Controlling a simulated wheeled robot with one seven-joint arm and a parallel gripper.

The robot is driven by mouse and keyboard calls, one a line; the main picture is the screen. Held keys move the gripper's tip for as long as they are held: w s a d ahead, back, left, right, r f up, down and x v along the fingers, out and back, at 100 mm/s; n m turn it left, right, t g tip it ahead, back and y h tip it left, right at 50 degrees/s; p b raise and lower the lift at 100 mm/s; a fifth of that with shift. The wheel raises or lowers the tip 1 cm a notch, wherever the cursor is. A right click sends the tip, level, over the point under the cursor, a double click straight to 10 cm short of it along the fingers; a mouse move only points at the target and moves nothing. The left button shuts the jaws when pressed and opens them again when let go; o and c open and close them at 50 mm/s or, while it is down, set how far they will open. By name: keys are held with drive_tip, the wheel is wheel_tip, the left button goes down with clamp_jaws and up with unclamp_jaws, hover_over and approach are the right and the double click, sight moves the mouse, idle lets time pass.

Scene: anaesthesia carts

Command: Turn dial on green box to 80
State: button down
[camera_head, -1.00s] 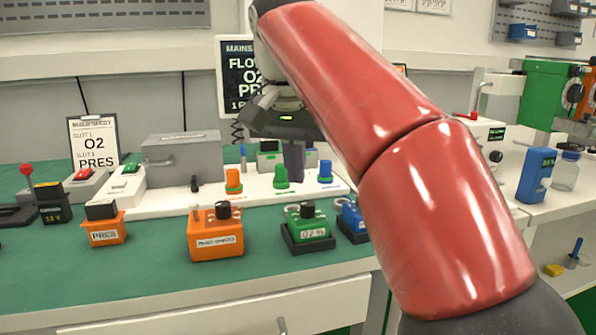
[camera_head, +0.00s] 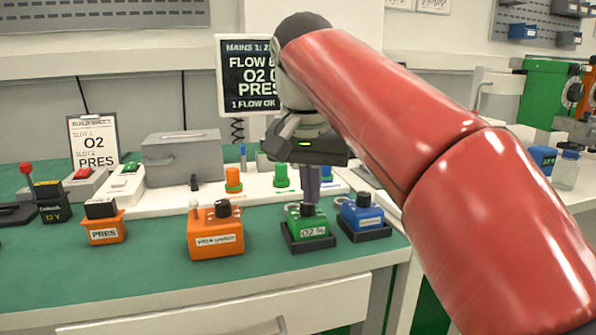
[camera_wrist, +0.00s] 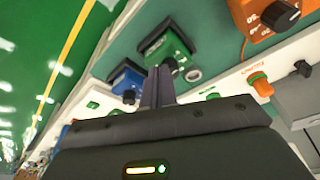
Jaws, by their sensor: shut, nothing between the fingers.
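The green box (camera_head: 308,225) labelled O2 sits in a dark tray near the front edge of the green bench top. Its black dial (camera_head: 307,210) is on top, and I cannot read where it points. My gripper (camera_head: 311,198) hangs down just above or behind this dial, its narrow fingers together and empty. In the wrist view the fingers (camera_wrist: 158,74) reach up close to the green box (camera_wrist: 166,46). A dark knob shows on the box beside the fingertips. I cannot tell whether they touch it.
A blue box (camera_head: 361,213) with a dial stands just right of the green box. An orange box (camera_head: 216,232) with a dial and toggle stands to its left. A white panel with orange, green and blue knobs lies behind. Green bench surface is free at front left.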

sight(308, 208)
drive_tip(key=shift+f+b, duration=0.45)
drive_tip(key=shift+f, duration=0.8)
drive_tip(key=shift+w+r+p, duration=0.1)
drive_tip(key=shift+w+p, duration=0.2)
drive_tip(key=shift+p, duration=0.05)
drive_tip(key=shift+a+p, duration=0.4)
drive_tip(key=shift+p, duration=0.25)
drive_tip(key=shift+w+a, duration=0.2)
drive_tip(key=shift+a, duration=0.3)
drive_tip(key=shift+s+a, duration=0.1)
